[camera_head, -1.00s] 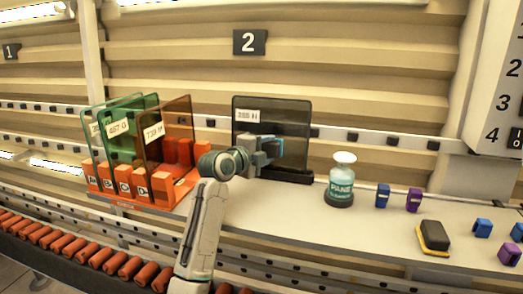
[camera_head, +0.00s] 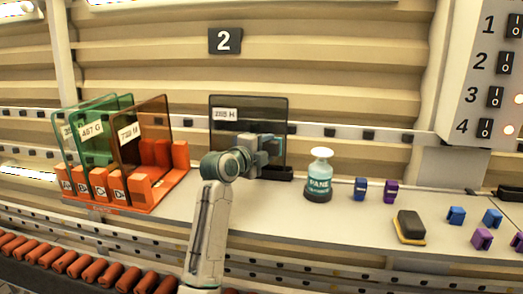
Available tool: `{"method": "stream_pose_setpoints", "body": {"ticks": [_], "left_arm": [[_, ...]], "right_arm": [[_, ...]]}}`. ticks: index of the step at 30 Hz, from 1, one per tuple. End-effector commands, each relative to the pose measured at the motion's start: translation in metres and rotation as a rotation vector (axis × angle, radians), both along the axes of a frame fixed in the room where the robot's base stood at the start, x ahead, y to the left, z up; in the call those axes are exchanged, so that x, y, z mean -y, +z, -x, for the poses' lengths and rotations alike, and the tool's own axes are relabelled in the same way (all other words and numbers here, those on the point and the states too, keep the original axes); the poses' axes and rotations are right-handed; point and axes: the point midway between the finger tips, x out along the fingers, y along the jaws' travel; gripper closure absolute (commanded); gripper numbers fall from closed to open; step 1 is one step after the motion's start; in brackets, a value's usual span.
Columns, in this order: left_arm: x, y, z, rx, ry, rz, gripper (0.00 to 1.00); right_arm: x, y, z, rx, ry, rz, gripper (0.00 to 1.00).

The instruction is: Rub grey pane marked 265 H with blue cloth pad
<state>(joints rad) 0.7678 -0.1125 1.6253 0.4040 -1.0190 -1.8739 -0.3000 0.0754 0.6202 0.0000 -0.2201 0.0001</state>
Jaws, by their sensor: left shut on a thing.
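The grey pane (camera_head: 228,138) stands upright in a dark holder (camera_head: 278,173) at the back of the shelf. Its white label seems to read 265 H. My left gripper (camera_head: 264,150) is in front of the pane's lower right part, shut on a bluish thing that appears to be the blue cloth pad (camera_head: 275,146). The pad is at or very near the pane's face; my gripper hides part of it, so I cannot tell if they touch. My right gripper is not in view.
An orange rack (camera_head: 140,195) with several tinted panes stands left. A pane cleaner bottle (camera_head: 318,178) stands right of the holder. A dark block with a yellow base (camera_head: 410,227) and several blue and purple clips lie further right. A roller conveyor (camera_head: 90,268) runs in front.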

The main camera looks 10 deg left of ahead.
Motion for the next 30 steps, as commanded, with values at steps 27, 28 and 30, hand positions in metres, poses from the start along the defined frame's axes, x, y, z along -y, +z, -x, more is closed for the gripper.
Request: {"method": "stream_pose_setpoints", "body": {"ticks": [27, 28, 30], "left_arm": [[-0.059, -0.002, -0.005, -0.001, 0.005, -0.005, 0.69], [-0.062, -0.002, -0.005, -0.001, 0.005, -0.005, 0.69], [-0.068, -0.002, -0.005, -0.002, 0.005, -0.004, 0.69]], "right_arm": [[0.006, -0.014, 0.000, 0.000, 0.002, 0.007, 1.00], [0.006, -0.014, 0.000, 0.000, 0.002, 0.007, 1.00], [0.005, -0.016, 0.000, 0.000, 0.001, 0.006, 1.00]]}}
